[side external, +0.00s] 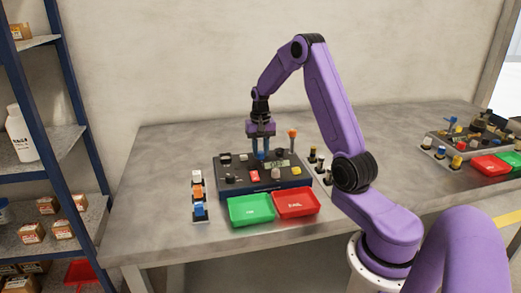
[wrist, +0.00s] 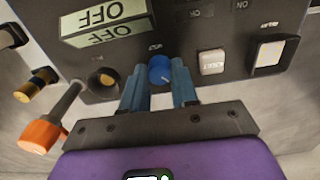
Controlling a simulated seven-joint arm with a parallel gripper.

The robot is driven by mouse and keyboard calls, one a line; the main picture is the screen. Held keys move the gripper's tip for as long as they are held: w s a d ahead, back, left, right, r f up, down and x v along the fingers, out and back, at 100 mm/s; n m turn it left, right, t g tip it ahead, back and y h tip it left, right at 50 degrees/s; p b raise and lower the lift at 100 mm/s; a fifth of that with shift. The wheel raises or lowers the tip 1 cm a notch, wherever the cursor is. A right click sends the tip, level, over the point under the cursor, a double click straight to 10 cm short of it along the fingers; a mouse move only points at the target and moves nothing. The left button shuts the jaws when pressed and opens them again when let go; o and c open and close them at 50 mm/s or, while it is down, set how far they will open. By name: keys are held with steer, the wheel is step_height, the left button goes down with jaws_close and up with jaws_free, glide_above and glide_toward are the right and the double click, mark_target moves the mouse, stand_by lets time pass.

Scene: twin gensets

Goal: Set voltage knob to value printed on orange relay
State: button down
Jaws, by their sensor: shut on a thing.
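In the wrist view, a round blue knob (wrist: 160,70) with a pale pointer line sits on the dark control panel (wrist: 215,88). My gripper (wrist: 160,78) has its two blue fingers on either side of the knob, shut on it. In the side view my gripper (side external: 259,157) reaches straight down onto the panel (side external: 238,184), and its fingers hide the knob. The knob's label is too small to read. The orange relay (side external: 198,191) stands between a white and a blue one, left of the panel; its print is unreadable. The display (wrist: 104,22) reads OFF on both lines.
An orange-tipped lever (wrist: 41,136) rises from the panel close to my gripper; it also shows in the side view (side external: 292,133). A green tray (side external: 251,210) and a red tray (side external: 297,204) lie before the panel. Several parts (side external: 320,165) stand on its right.

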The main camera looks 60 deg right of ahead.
mark_target(260, 152)
stand_by(0.4)
steer(key=c, duration=0.9)
jaws_free()
steer(key=shift+o, duration=0.2)
steer(key=shift+r, duration=0.1)
step_height(260, 152, up, 17)
steer(key=shift+r, duration=0.15)
steer(key=shift+a, duration=0.15)
